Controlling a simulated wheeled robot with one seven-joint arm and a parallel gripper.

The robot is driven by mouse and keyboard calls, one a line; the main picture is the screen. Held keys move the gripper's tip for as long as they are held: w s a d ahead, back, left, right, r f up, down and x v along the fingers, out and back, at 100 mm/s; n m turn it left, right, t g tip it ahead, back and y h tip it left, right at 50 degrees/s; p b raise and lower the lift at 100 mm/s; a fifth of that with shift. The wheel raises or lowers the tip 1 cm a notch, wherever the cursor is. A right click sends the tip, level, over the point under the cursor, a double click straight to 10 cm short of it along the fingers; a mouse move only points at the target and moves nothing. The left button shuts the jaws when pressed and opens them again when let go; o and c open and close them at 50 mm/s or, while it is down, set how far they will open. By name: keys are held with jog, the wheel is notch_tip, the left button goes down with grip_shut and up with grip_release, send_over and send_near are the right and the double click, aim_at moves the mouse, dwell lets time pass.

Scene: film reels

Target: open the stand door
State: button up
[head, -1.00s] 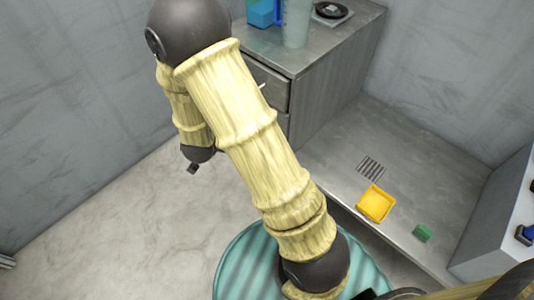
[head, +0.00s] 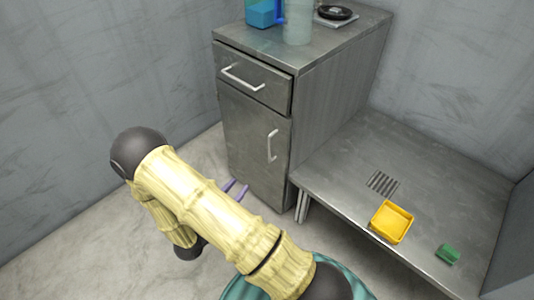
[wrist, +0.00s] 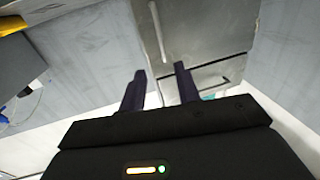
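The stand is a grey metal cabinet (head: 335,105) with a drawer (head: 252,78) above a door (head: 240,135). The door looks shut, and its pale upright handle (head: 272,146) is near its right edge. In the wrist view the stand looks upside down, with the door (wrist: 210,28) at the top and a pale handle bar (wrist: 157,30) beyond the fingers. My gripper (head: 235,189) shows as two purple fingers low in front of the door, partly behind my arm. The wrist view shows the fingers (wrist: 159,85) apart with nothing between them. They appear clear of the handle.
A low grey bench (head: 340,185) adjoins the stand's right side, with a yellow tray (head: 391,222) and a green block (head: 448,254) on it. A blue container (head: 262,12), a clear cup (head: 298,22) and a black round item (head: 335,13) are on the stand. Floor at left is clear.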

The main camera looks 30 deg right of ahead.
aim_at(269, 150)
jog(key=b+x, duration=0.5)
jog(key=x, duration=1.1)
jog(key=shift+w+d, duration=0.1)
jog(key=shift+d, duration=0.1)
jog(key=shift+w+d, duration=0.35)
jog(key=shift+d, duration=0.05)
grip_shut()
